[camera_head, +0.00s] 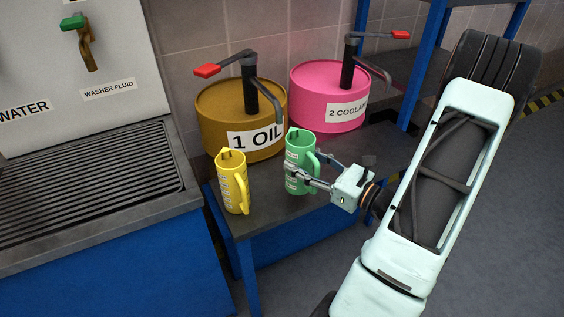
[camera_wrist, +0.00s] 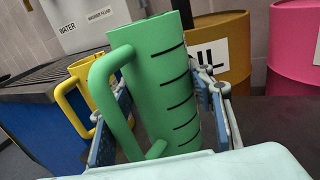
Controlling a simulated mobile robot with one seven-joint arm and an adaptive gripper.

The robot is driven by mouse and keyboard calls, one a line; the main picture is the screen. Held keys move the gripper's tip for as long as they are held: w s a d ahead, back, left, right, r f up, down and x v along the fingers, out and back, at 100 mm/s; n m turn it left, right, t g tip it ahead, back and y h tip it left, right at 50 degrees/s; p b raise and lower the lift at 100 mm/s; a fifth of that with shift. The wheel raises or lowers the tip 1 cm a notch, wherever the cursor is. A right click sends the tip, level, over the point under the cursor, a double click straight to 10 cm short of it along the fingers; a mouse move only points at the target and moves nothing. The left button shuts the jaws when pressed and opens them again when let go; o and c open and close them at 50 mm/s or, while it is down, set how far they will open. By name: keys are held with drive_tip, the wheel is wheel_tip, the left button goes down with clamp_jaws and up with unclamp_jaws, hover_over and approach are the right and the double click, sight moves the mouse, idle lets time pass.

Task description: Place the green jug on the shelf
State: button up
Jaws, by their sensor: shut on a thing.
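The green jug (camera_head: 297,160) is upright at the front of the low dark table, below the spout of the oil drum. My gripper (camera_head: 303,172) reaches in from the right and is shut on the jug's body. In the wrist view the green jug (camera_wrist: 168,85) fills the middle, its handle toward the camera and a finger on each side. I cannot tell whether its base touches the table.
A yellow jug (camera_head: 232,183) stands just left of the green one. Behind are the brown oil drum (camera_head: 222,115) and pink coolant drum (camera_head: 318,85) with pump spouts. A sink unit with a grate (camera_head: 85,185) is at left. Open floor lies at the front right.

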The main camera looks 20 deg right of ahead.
drive_tip(key=w+a+f+b, duration=0.1)
drive_tip(key=w+a+f, duration=0.1)
drive_tip(key=w, duration=0.4)
drive_tip(key=shift+a+f, duration=0.4)
drive_tip(key=shift+f, duration=0.35)
drive_tip(key=shift+w, duration=0.1)
drive_tip(key=shift+f, duration=0.2)
drive_tip(key=o, duration=1.2)
drive_tip(key=shift+r, duration=0.15)
